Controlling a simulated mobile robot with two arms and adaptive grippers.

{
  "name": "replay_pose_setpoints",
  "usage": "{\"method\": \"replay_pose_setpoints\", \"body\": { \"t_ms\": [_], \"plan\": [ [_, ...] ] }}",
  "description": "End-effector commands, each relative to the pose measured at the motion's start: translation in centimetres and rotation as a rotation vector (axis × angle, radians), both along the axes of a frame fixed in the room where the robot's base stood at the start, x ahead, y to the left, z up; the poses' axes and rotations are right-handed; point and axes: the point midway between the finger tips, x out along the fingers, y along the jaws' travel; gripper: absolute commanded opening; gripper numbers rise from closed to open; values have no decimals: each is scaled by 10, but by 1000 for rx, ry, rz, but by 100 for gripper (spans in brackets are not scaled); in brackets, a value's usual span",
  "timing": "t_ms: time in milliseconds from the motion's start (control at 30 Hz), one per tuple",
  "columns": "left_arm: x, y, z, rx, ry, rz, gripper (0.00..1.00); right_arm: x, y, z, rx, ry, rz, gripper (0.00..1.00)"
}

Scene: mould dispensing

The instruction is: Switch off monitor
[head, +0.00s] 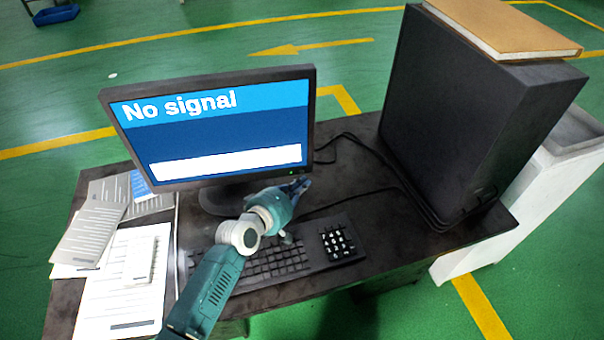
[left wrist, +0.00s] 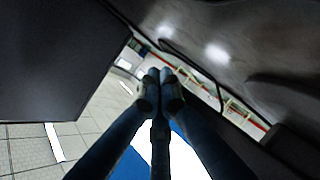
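The black monitor (head: 216,128) stands on the dark desk. Its screen is lit blue and reads "No signal". A small green light (head: 291,172) glows at the lower right of its bezel. My left gripper (head: 297,186) is just below the monitor's lower right corner, above the desk. Whether it touches the bezel cannot be told. In the left wrist view, the fingertips (left wrist: 159,76) are together with nothing visible between them. My right gripper is not in view.
A keyboard (head: 270,261) lies below my left arm. Papers (head: 125,275) cover the desk's left side. A black computer case (head: 460,120) with a brown book (head: 505,28) on top stands at the right. Cables (head: 395,170) run across the desk behind the keyboard.

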Motion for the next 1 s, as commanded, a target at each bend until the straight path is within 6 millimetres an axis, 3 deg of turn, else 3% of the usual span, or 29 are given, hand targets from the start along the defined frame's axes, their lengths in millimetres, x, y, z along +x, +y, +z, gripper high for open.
{"method": "replay_pose_setpoints", "body": {
  "t_ms": [1000],
  "plan": [
    [0,0,0,0,0,0,0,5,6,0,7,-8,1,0]
  ]
}}
